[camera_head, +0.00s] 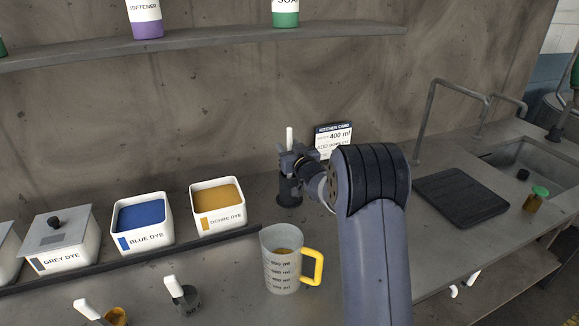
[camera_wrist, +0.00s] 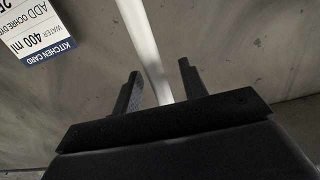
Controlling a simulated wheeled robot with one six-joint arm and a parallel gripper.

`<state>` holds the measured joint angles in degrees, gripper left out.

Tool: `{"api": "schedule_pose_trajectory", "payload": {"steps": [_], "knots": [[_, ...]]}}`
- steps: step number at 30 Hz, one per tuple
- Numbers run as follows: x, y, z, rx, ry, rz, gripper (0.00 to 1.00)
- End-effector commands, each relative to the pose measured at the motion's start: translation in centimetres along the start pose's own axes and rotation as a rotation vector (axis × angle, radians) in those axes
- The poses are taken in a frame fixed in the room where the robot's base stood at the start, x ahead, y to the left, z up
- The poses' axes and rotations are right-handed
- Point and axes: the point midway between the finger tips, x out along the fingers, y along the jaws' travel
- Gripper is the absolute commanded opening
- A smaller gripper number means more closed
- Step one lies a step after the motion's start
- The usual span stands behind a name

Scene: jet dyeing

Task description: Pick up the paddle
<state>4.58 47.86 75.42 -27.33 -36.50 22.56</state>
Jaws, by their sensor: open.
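The paddle (camera_head: 289,137) stands upright in a dark holder (camera_head: 290,191) by the back wall, its white handle showing above my gripper. My gripper (camera_head: 297,157) is at the paddle, just above the holder. In the wrist view the white shaft of the paddle (camera_wrist: 146,45) runs down between the two dark fingers of my gripper (camera_wrist: 158,88), which are apart. I cannot tell whether either finger touches it. The paddle's lower end is hidden.
A kitchen card (camera_head: 333,138) stands right behind my gripper. A measuring jug (camera_head: 282,273) with a yellow handle stands in front. The ochre dye tub (camera_head: 218,206) and blue dye tub (camera_head: 143,222) are left. A black mat (camera_head: 462,197) and a sink (camera_head: 530,163) are right.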

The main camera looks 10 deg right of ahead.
Motion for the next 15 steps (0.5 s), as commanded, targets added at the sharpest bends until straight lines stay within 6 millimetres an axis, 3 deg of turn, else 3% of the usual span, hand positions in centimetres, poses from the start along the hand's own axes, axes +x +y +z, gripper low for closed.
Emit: {"api": "schedule_pose_trajectory", "payload": {"steps": [5,15], "knots": [[0.00,0.01,0.06,0.000,0.000,0.000,0.41],[-0.02,0.02,0.04,0.000,0.000,0.000,0.14]]}}
